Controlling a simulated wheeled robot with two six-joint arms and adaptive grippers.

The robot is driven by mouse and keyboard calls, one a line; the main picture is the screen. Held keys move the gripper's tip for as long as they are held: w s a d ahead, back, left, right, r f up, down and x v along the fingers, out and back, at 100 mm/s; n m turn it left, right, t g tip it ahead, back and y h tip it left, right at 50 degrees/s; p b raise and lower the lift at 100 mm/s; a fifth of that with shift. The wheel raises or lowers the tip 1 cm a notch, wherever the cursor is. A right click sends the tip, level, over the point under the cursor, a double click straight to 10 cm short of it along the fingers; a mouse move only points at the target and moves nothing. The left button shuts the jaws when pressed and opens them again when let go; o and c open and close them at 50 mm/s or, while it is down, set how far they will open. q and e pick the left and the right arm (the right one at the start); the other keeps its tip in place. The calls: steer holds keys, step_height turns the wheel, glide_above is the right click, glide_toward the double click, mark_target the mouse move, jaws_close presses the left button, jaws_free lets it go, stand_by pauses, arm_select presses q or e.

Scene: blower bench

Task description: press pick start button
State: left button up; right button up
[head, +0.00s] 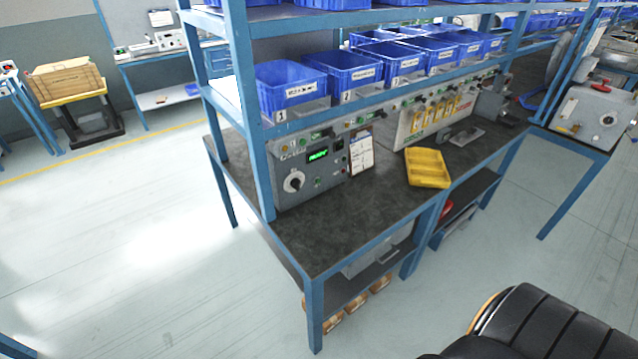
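A grey control box (312,170) stands on the dark bench top, at its left end. A rail with small green parts runs under the row of blue bins, above the box. I cannot tell which of these is the pick start button. Neither of my grippers is in view.
The bench top (330,235) is clear at its front left. A yellow tray (427,168) and a white card (361,153) are on it. Blue bins (290,84) fill the shelf above. A blue post (250,120) stands left of the box. A black padded seat (540,325) is at lower right. The floor left is open.

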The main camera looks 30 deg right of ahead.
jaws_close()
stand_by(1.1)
